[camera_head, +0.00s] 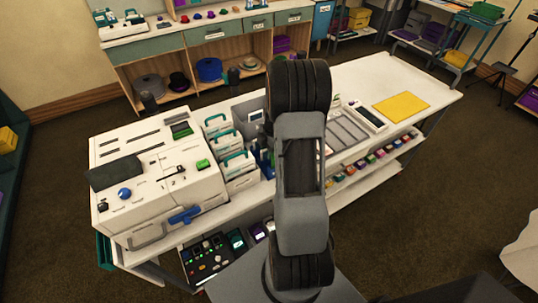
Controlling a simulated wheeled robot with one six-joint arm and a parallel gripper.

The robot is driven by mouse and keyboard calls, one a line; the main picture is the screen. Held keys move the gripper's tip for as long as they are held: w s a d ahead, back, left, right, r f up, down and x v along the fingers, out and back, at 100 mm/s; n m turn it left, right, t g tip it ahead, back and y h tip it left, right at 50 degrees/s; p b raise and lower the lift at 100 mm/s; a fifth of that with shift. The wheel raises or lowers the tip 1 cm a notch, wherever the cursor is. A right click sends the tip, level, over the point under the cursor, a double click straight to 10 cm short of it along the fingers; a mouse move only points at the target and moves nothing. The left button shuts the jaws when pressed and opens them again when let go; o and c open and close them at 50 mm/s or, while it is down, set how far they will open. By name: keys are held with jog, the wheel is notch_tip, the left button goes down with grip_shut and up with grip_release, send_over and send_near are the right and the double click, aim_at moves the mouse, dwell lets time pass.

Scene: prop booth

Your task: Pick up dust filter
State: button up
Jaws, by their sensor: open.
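I cannot tell for certain which item is the dust filter. Several white cartridge-like units with teal handles (240,166) stand in a row on the white workbench (432,82), just right of a large white machine (150,175). My arm rises in the middle of the view and covers part of the bench. My gripper does not show; it is hidden behind the arm or out of frame.
The machine has a blue handle (186,215) at its front. A grey sectioned tray (346,130) and a yellow mat (401,106) lie on the right of the bench. A lower shelf holds small coloured items (371,159). Open carpet (440,200) lies at right.

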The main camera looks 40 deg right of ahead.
jog(key=shift+c, duration=0.2)
jog(key=c, duration=0.7)
notch_tip(320, 180, up, 10)
jog(key=shift+b, duration=0.8)
jog(key=shift+r, duration=0.1)
